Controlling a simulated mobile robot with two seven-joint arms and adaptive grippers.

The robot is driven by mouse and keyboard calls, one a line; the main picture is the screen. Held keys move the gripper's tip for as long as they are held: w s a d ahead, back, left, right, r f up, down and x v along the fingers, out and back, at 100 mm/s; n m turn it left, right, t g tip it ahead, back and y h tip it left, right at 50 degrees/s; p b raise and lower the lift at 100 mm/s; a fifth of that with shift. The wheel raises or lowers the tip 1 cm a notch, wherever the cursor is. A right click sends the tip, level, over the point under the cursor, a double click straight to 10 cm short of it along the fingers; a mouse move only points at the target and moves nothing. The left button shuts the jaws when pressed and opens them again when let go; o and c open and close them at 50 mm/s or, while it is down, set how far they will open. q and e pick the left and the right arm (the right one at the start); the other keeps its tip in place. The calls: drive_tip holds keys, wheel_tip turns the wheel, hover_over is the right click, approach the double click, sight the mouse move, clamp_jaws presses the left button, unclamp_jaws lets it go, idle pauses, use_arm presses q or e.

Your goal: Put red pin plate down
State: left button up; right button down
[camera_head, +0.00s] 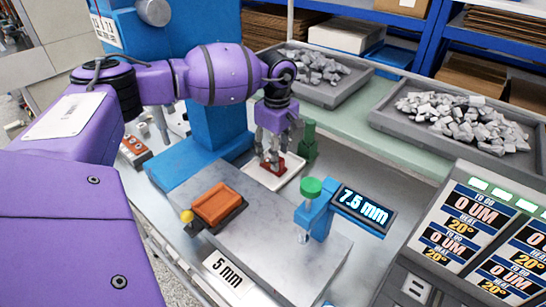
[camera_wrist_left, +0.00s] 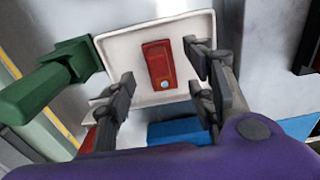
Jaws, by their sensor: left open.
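The red pin plate (camera_wrist_left: 158,64) lies flat on a white tray (camera_wrist_left: 105,46) in the left wrist view, with a small light blue-white spot near its lower end. In the head view the red plate (camera_head: 274,166) shows partly, just under my left gripper (camera_head: 269,158), on the same white tray (camera_head: 262,180). My left gripper (camera_wrist_left: 160,85) is open, its fingers apart on either side of the plate. It holds nothing that I can see. My right gripper is in neither view.
A green-handled piece (camera_wrist_left: 42,88) stands beside the tray. In the head view, an orange block (camera_head: 218,203) sits on a grey plate, near a blue gauge reading 7.5 mm (camera_head: 362,208). Bins of grey pieces (camera_head: 465,122) stand behind; a display panel (camera_head: 478,235) is at right.

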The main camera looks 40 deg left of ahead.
use_arm(q)
wheel_tip(320, 180, up, 9)
drive_tip(key=shift+f, duration=0.15)
idle(0.6)
